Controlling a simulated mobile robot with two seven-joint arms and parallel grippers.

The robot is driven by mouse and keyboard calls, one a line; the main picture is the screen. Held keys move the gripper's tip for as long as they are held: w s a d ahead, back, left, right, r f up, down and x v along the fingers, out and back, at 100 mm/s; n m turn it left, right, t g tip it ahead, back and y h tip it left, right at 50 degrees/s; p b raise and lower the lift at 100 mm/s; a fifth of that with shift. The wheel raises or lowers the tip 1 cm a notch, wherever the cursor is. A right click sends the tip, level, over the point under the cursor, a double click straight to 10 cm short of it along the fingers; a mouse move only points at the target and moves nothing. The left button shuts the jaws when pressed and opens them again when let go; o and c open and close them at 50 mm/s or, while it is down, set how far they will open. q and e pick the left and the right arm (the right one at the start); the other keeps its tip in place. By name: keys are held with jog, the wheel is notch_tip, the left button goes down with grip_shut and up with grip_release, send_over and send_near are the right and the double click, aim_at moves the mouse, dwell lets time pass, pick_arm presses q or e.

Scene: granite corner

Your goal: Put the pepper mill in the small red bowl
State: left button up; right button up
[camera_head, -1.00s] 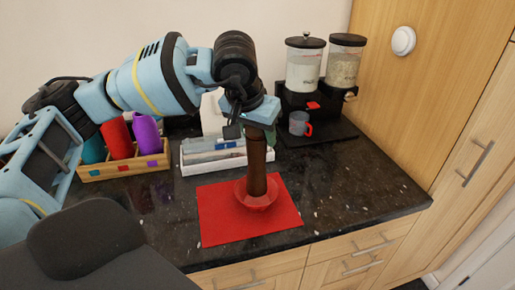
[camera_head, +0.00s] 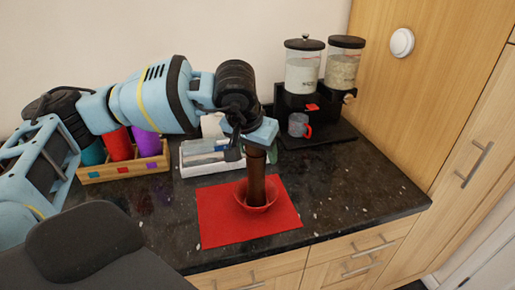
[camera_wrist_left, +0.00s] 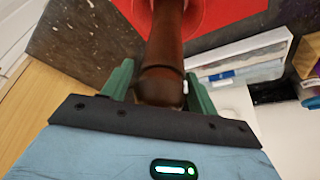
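The brown pepper mill (camera_head: 256,180) stands upright, its lower end inside the small red bowl (camera_head: 257,208). Whether its base touches the bowl's bottom is hidden. The bowl sits on a red mat (camera_head: 221,221). My left gripper (camera_head: 256,149) is above the bowl, at the mill's upper end. In the left wrist view, the green fingers of my left gripper (camera_wrist_left: 160,82) lie close on both sides of the mill's head (camera_wrist_left: 161,82); it appears shut on it. The bowl's rim (camera_wrist_left: 194,17) shows at the top there. My right gripper is not in view.
A wooden box (camera_head: 123,168) with colored cups stands at the left. A white tray (camera_head: 210,168) is behind the mat. A black dispenser stand (camera_head: 318,133) with two jars and a grey mug (camera_head: 298,125) stands back right. The counter right of the mat is clear.

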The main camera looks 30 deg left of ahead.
pick_arm(q)
jog(key=shift+o, duration=0.7)
jog(key=shift+r, duration=0.25)
jog(key=v, duration=1.2)
